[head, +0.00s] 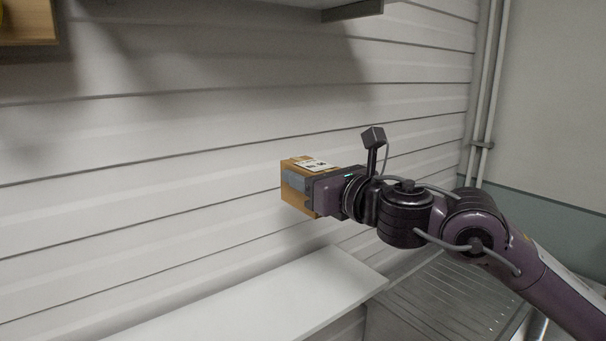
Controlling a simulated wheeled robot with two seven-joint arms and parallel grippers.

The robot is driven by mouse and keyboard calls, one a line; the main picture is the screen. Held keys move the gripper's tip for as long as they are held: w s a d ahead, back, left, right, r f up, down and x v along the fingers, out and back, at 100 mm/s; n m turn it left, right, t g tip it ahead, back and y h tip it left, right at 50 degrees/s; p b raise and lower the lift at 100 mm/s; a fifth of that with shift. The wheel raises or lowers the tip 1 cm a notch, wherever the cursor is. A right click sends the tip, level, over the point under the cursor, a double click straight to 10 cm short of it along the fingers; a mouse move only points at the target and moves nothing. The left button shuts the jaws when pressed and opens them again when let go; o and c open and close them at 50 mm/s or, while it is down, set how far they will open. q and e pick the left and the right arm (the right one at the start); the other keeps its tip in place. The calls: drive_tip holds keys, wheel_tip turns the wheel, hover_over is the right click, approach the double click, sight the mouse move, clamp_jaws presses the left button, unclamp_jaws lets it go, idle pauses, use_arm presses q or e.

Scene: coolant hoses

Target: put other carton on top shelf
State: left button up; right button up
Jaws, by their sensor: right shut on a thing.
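A small brown carton (296,199) with a white label on top is held in front of the panelled wall. My right gripper (312,192) is shut on it, with the arm reaching in from the lower right. The carton is held in the air, above the level of a white shelf (250,301) and apart from it. Part of the carton is hidden by the gripper. Another shelf (352,10) shows only by its underside and end at the top edge. My left gripper is not in view.
A wooden box or board (28,38) shows at the top left corner. A wire rack (440,295) lies low at the right, under my arm. Vertical pipes (486,100) run up the wall at the right. The visible part of the white shelf is bare.

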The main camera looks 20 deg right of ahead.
drive_tip(key=v, duration=0.2)
drive_tip(key=shift+s+d+b, duration=0.15)
drive_tip(key=shift+s+b, duration=0.15)
drive_tip(key=shift+s, duration=0.05)
drive_tip(key=b+v, duration=0.6)
drive_tip(key=v, duration=0.4)
drive_tip(key=shift+s, duration=0.35)
drive_tip(key=shift+d, duration=0.1)
